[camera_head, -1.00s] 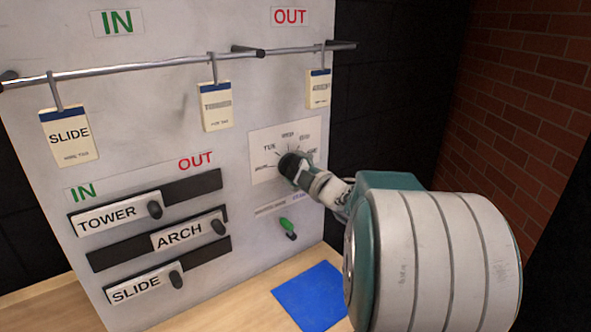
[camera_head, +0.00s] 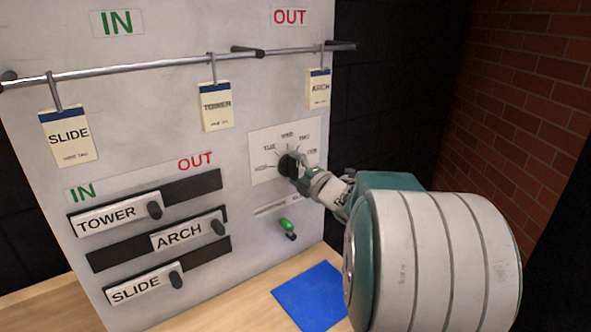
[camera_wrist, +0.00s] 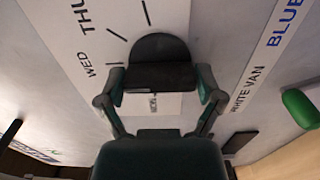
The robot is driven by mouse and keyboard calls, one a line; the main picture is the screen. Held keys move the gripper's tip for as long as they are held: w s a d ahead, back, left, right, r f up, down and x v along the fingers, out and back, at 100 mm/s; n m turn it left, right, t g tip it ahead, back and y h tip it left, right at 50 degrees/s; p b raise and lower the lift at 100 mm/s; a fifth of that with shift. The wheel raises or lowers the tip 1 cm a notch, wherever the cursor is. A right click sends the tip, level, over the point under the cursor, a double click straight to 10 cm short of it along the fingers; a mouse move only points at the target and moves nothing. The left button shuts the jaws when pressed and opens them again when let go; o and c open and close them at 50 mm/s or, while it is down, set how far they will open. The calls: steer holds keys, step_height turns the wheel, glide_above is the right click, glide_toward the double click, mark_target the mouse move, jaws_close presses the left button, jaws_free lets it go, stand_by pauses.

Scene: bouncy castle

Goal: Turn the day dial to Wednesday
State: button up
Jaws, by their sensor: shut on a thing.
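The black day dial (camera_head: 287,165) sits on a white plate (camera_head: 262,176) on the grey panel, with day labels in an arc around it. WED (camera_head: 287,135) is printed at the top of the arc. My gripper (camera_head: 296,171) is at the dial from the right. In the wrist view its two fingers (camera_wrist: 160,88) sit on either side of the black knob (camera_wrist: 160,61) and are shut on it. The WED label (camera_wrist: 88,65) and THU label (camera_wrist: 89,20) lie left of the knob there. I cannot tell which day the knob points at.
A green-tipped switch (camera_head: 286,225) is just below the dial and shows at the right in the wrist view (camera_wrist: 299,108). Sliding name plates (camera_head: 117,214) are at left; tags hang from a rail (camera_head: 130,68) above. A blue mat (camera_head: 312,296) lies below.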

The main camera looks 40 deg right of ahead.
steer(key=shift+a+f, duration=0.1)
steer(key=shift+f, duration=0.2)
steer(key=o, duration=0.9)
steer(key=shift+c, duration=0.2)
steer(key=shift+s+r, duration=0.1)
steer(key=shift+r, duration=0.05)
steer(key=shift+s, duration=0.35)
steer(key=s, duration=1.1)
steer(key=shift+a, duration=0.1)
